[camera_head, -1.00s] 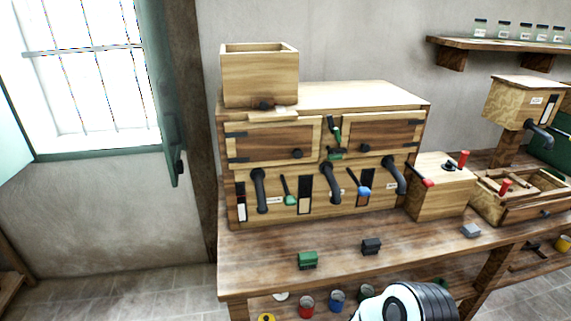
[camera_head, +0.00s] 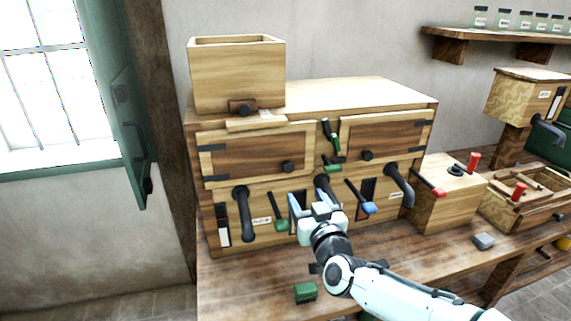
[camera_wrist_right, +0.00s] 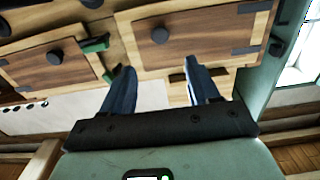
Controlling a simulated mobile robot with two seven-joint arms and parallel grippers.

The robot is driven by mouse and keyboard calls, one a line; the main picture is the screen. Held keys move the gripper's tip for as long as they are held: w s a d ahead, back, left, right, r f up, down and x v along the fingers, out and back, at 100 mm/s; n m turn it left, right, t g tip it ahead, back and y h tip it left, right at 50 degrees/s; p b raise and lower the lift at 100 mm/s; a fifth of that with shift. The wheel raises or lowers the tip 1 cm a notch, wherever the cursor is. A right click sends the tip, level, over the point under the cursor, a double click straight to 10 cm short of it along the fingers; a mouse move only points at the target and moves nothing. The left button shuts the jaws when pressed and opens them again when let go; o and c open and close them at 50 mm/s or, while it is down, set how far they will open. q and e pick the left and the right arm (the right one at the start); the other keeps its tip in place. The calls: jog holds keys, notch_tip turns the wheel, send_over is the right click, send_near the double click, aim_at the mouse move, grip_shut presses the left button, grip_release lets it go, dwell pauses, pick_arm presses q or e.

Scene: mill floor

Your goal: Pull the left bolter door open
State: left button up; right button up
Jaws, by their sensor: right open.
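The left bolter door (camera_head: 245,155) is a wooden panel with dark hinges at its left edge and a round black knob (camera_head: 288,167) near its right edge. It looks shut. In the right wrist view, which is turned over, the door (camera_wrist_right: 215,35) and its knob (camera_wrist_right: 160,35) lie beyond the fingers. My right gripper (camera_head: 316,203) is open and empty, in front of the lower bolter face, below and right of that knob. It hides part of the middle spout. Its two fingers also show apart in the right wrist view (camera_wrist_right: 162,84). My left gripper is out of view.
The right bolter door (camera_head: 385,138) is shut, with green-handled levers (camera_head: 331,140) between the doors. Black spouts (camera_head: 242,213) and a blue-handled lever (camera_head: 361,198) stick out below. A green block (camera_head: 305,292) and a grey block (camera_head: 483,241) lie on the bench (camera_head: 235,280).

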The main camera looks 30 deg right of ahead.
aim_at(289, 168)
jog(key=p+x, duration=0.2)
jog(key=x, duration=1.1)
jog(key=shift+a+r, duration=0.1)
jog(key=shift+s, duration=0.1)
grip_shut()
